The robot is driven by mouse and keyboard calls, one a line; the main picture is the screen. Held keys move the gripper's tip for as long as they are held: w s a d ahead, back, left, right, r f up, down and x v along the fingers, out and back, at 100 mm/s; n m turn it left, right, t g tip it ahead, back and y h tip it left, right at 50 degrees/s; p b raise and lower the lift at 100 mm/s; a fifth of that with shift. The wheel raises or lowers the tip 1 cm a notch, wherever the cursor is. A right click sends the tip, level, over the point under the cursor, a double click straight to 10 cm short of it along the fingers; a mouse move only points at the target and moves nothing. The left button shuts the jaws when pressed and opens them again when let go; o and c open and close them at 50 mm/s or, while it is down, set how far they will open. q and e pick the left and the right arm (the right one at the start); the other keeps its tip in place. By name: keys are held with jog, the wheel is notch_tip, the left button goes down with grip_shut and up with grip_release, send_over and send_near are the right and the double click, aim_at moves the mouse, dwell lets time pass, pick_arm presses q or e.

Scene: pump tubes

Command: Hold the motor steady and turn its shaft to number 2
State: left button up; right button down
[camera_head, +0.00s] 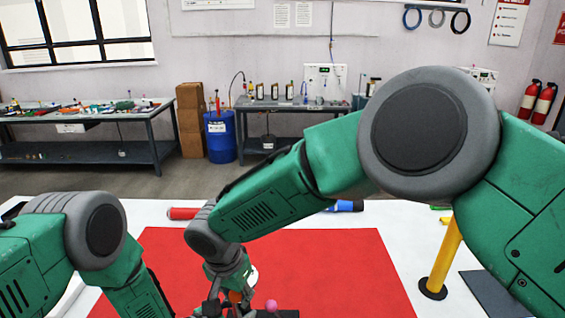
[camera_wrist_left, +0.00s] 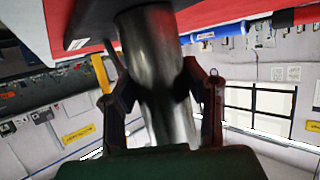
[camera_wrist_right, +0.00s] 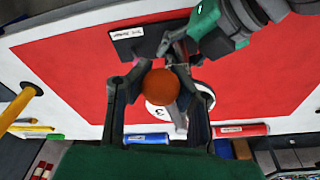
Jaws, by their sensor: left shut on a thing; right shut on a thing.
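The motor (camera_wrist_left: 150,60) is a shiny metal cylinder standing between the fingers of my left gripper (camera_wrist_left: 160,88), which is shut on it. My right gripper (camera_wrist_right: 163,88) is shut on an orange-red round knob (camera_wrist_right: 161,87). Beneath the knob is a white disc (camera_wrist_right: 203,97) with a black number 3 (camera_wrist_right: 160,111) showing; the number 2 cannot be made out. In the head view the orange knob (camera_head: 235,297) is small at the bottom edge, below my right arm, which hides much of the work spot.
A red mat (camera_head: 340,265) covers the white table. A dark plate with a label (camera_wrist_right: 125,42) lies near the motor. A pink ball (camera_head: 271,306) shows at the bottom edge. A yellow post (camera_head: 446,255) stands at the right. Red (camera_head: 184,213) and blue (camera_head: 345,206) cylinders lie behind the mat.

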jog(key=shift+s+a+f, duration=0.1)
jog(key=shift+s+a, duration=0.05)
jog(key=shift+a+m, duration=0.5)
jog(key=shift+m, duration=0.3)
dwell(0.3)
jog(key=c, duration=1)
grip_release()
jog(key=shift+o, duration=0.2)
jog(key=shift+r, duration=0.2)
